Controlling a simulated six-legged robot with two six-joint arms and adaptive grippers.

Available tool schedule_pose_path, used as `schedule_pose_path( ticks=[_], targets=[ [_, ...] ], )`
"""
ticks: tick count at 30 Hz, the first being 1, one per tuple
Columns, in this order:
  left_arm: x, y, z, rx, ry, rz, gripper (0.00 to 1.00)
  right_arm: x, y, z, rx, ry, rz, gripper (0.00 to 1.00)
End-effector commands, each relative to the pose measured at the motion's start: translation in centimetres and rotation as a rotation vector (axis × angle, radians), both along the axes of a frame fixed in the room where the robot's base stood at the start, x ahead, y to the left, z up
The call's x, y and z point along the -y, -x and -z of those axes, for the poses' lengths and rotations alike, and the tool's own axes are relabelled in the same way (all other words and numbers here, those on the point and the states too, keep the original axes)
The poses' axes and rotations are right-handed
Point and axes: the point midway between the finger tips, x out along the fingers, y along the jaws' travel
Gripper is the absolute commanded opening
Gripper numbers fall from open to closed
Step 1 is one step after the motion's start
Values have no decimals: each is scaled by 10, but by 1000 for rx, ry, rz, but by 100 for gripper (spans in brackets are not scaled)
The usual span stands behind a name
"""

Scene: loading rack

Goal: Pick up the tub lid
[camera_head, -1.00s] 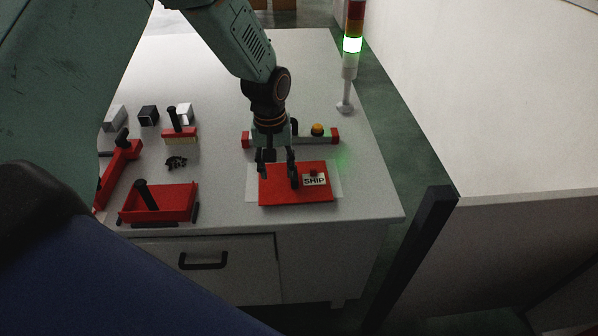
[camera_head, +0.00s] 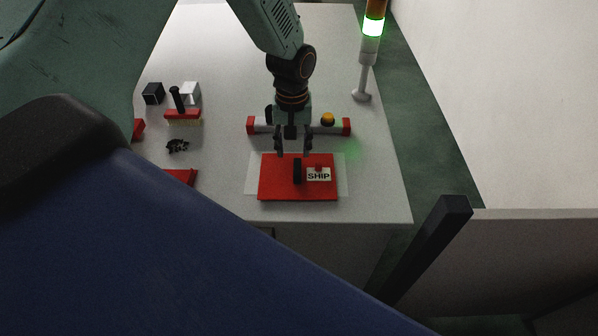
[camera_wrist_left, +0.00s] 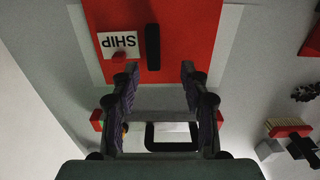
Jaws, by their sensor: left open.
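The tub lid (camera_head: 275,185) is a flat red plate with an upright black handle (camera_head: 297,171) and a white SHIP label (camera_head: 318,175). It lies on a pale sheet (camera_head: 251,175) near the front of the table. My left gripper (camera_head: 293,153) is open and empty, its fingers spread at the lid's far edge. In the left wrist view, the gripper (camera_wrist_left: 154,74) points at the handle (camera_wrist_left: 153,47), which lies between the lines of the two fingers and beyond their tips. The red lid (camera_wrist_left: 190,30) shows around it. My right gripper is not in view.
Behind the lid is a bar with red ends (camera_head: 257,125) and a yellow button (camera_head: 327,118). A signal tower (camera_head: 368,60) glows green at the right edge. A red brush (camera_head: 183,114), a black cube (camera_head: 153,93), a silver block (camera_head: 191,93) and a small black item (camera_head: 177,146) stand left.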

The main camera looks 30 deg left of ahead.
Motion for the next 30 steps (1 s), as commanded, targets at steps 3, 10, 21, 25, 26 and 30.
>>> schedule_pose_path(
  ticks=[3,10,21,25,26,30],
  targets=[
    [3,1,12,-2,-1,2,45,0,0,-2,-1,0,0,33],
    [11,0,43,-2,-1,1,45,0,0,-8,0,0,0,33],
    [11,-4,56,1,-1,2,45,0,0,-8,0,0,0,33],
    [11,-4,56,1,-1,1,37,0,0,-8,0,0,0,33],
    [11,-4,56,1,-1,1,34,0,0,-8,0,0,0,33],
    [11,-4,56,1,-1,1,22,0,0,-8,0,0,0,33]
  ],
)
